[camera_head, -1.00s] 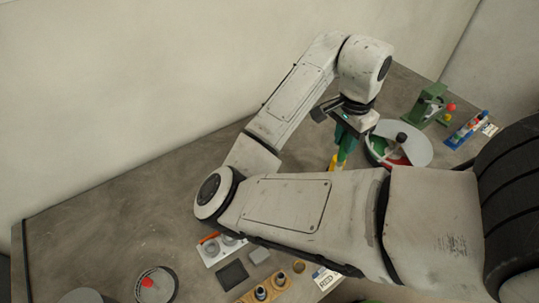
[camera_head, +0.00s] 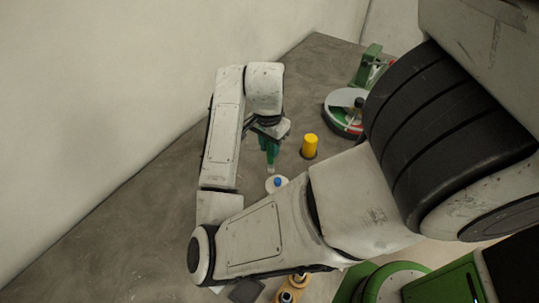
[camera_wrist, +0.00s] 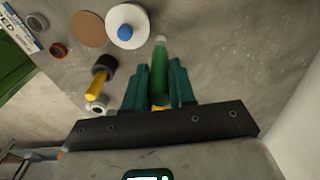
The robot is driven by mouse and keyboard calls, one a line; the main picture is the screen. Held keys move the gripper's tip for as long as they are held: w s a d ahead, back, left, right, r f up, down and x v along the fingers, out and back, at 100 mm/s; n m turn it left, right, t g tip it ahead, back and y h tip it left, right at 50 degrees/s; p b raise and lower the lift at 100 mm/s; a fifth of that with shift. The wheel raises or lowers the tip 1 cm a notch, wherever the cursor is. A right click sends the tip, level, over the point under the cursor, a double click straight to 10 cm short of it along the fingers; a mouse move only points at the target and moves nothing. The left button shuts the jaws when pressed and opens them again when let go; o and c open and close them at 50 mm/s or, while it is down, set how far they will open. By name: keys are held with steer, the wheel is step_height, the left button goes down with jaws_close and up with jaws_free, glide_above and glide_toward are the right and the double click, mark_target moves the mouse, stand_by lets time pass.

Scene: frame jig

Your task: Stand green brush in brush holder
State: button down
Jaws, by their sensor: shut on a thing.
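My gripper (camera_head: 268,143) is shut on the green brush (camera_wrist: 160,72), which lies between its teal fingers in the wrist view. The brush's pale tip points away from the palm. In the head view the tip hangs just above and beside a white round piece with a blue centre (camera_head: 277,184); I cannot tell whether they touch. The same white piece shows ahead and left of the tip in the wrist view (camera_wrist: 127,14). A yellow cylinder on a dark base (camera_head: 310,145) stands right of my gripper. I cannot tell for sure which piece is the brush holder.
A round tray with a grey and red top (camera_head: 342,112) and a green stand (camera_head: 367,65) are further right. The wrist view shows a brown disc (camera_wrist: 88,29), small rings (camera_wrist: 58,50) and a label card (camera_wrist: 18,32). The bench left of my arm is clear.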

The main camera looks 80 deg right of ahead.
mark_target(270, 164)
steer(key=shift+f+b, duration=0.4)
steer(key=shift+f, duration=1.45)
steer(key=shift+s, duration=0.1)
steer(key=shift+f, duration=0.2)
steer(key=c, duration=0.9)
jaws_free()
steer(key=shift+c, duration=0.2)
